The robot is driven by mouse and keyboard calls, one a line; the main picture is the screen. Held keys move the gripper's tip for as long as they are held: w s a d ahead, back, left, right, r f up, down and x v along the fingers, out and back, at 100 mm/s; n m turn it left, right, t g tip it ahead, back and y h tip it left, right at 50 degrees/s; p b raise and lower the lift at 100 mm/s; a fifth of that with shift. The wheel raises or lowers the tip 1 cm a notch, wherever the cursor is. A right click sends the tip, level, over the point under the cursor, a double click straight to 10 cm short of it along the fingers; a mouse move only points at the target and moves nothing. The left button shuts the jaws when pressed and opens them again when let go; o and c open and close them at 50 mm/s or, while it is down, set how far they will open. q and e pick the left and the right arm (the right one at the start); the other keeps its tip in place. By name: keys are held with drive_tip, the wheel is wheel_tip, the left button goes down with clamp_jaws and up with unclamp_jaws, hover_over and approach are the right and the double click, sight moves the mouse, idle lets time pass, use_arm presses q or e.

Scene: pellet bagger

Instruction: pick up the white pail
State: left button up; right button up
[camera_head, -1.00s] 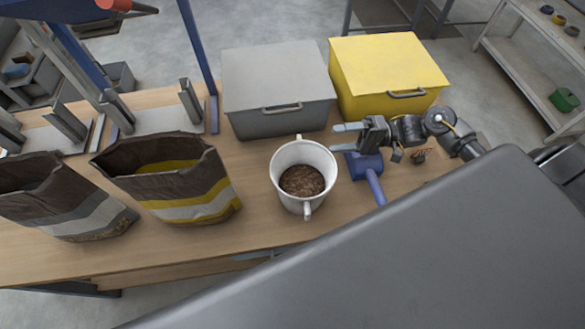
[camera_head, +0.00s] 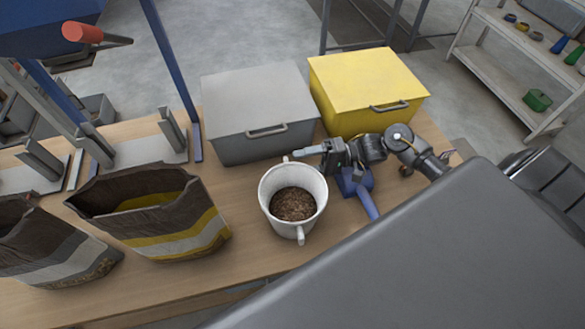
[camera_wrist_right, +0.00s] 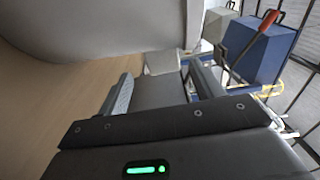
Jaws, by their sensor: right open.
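The white pail (camera_head: 268,205) stands upright on the wooden table, part filled with brown pellets (camera_head: 293,204). It has a handle at its back rim (camera_head: 286,159) and one at its front (camera_head: 300,235). My right gripper (camera_head: 306,152) is open at the pail's back right, its fingertips close to the back handle. In the right wrist view the pail's side (camera_wrist_right: 90,25) fills the upper left, and its pale handle (camera_wrist_right: 161,62) shows between the tips of the open fingers (camera_wrist_right: 163,82). I cannot tell whether they touch it. My left gripper is not in view.
A grey lidded box (camera_head: 255,95) and a yellow one (camera_head: 365,80) stand behind the pail. A blue scoop (camera_head: 363,200) lies right of it, below my right arm. Two open bags, one yellow-striped (camera_head: 175,235), one grey-striped (camera_head: 60,255), stand at left. Bare table lies in front.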

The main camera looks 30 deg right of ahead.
sight(285, 165)
drive_tip(key=x, duration=0.1)
drive_tip(key=p+x, duration=0.1)
drive_tip(key=x, duration=0.1)
drive_tip(key=p+x, duration=0.1)
drive_tip(key=shift+w+a+r, duration=0.15)
drive_tip(key=shift+a+r, duration=0.1)
drive_tip(key=shift+r, duration=0.15)
drive_tip(key=shift+a+f, duration=0.15)
drive_tip(key=shift+a, duration=0.2)
drive_tip(key=shift+d, duration=0.1)
drive_tip(key=c, duration=1.2)
